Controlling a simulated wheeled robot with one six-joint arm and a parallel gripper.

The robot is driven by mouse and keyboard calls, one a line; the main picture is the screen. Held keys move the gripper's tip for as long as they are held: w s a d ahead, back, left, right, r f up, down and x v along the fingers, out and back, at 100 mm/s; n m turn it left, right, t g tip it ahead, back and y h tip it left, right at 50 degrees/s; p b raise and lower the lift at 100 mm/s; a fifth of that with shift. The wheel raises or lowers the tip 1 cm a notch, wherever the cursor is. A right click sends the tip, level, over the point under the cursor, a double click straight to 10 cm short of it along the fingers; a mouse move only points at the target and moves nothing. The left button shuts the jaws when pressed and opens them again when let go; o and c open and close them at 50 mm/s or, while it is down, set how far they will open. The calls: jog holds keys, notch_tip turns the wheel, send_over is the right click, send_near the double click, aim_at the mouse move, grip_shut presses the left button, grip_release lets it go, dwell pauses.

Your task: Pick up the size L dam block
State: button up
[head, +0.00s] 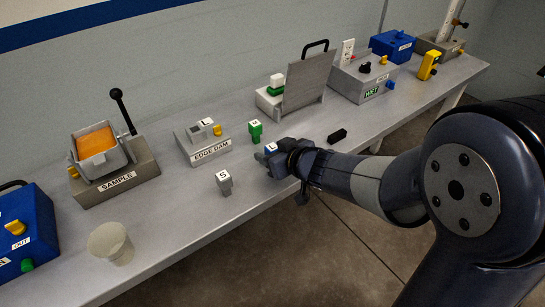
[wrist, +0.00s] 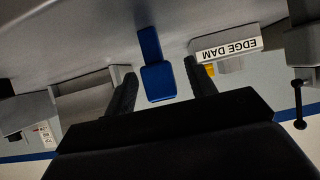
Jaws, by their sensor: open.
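A blue block (head: 271,148) stands on the bench at my gripper, partly hidden by it in the head view; I cannot clearly read its label. In the wrist view the blue block (wrist: 158,83) lies between my two dark fingers, with a narrower blue part above it. My gripper (wrist: 161,74) is open around it, with a gap visible on the left side. A green block (head: 255,131) marked M stands just behind. A grey block (head: 224,181) marked S stands to the left, nearer the bench's front edge.
The EDGE DAM fixture (head: 203,143) with a yellow knob stands behind the blocks. A small black piece (head: 337,136) lies to the right of my gripper. The SAMPLE bath (head: 117,178) and a pale cup (head: 110,243) stand left. A grey device with a raised lid (head: 307,84) stands behind right.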

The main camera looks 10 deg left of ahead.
jog(key=shift+x, duration=1.2)
jog(key=c, duration=1)
